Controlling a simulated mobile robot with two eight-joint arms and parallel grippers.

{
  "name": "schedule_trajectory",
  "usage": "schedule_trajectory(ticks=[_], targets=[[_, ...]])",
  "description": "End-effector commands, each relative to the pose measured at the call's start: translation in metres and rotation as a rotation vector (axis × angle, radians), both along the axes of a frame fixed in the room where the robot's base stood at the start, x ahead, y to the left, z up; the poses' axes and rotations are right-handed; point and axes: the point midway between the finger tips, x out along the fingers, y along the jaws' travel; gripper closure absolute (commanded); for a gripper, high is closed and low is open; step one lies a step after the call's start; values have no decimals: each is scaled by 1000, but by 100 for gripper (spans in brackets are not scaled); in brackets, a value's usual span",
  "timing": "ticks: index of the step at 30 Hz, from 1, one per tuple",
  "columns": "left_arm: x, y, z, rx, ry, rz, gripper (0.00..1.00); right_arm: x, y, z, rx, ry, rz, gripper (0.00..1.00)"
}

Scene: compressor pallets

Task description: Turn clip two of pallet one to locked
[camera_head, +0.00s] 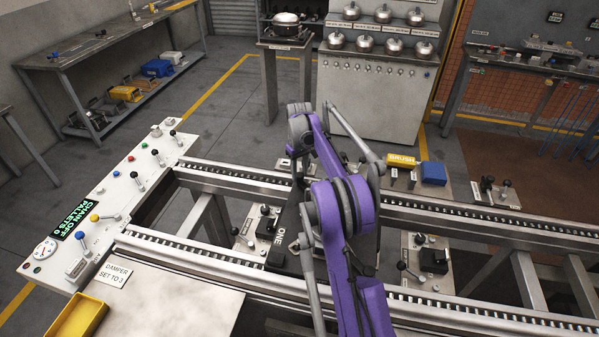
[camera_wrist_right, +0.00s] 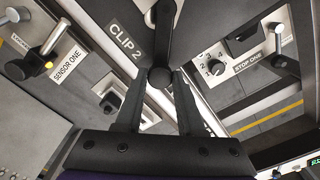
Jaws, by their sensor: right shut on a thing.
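Clip two shows in the right wrist view as a dark lever (camera_wrist_right: 165,35) with a round knob, beside a grey plate labelled CLIP 2 (camera_wrist_right: 125,40). My right gripper (camera_wrist_right: 159,86) is shut on the lever's knob end, one finger on each side. No locked mark is readable there. In the head view, pallet one (camera_head: 281,238), dark and marked ONE, sits on the conveyor rails, largely behind my purple right arm. That arm hides clip two and most of the right gripper there. My left gripper is in neither view.
In the right wrist view, a SENSOR ONE lever (camera_wrist_right: 45,62) and a STOP ONE post (camera_wrist_right: 276,40) stand near the gripper. In the head view, a control panel (camera_head: 110,215) reading CHAIN OFF lies left, and levers flank the rails (camera_head: 480,230).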

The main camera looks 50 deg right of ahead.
Motion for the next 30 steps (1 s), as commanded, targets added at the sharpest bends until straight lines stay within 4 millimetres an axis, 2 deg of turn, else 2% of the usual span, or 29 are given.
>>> schedule_trajectory(ticks=[14,15,19,30], targets=[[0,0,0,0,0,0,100,0,0,0,-1,0,14,100],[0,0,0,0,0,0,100,0,0,0,-1,0,14,57],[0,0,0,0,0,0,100,0,0,0,-1,0,14,34],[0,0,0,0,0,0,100,0,0,4,0,0,13,32]])
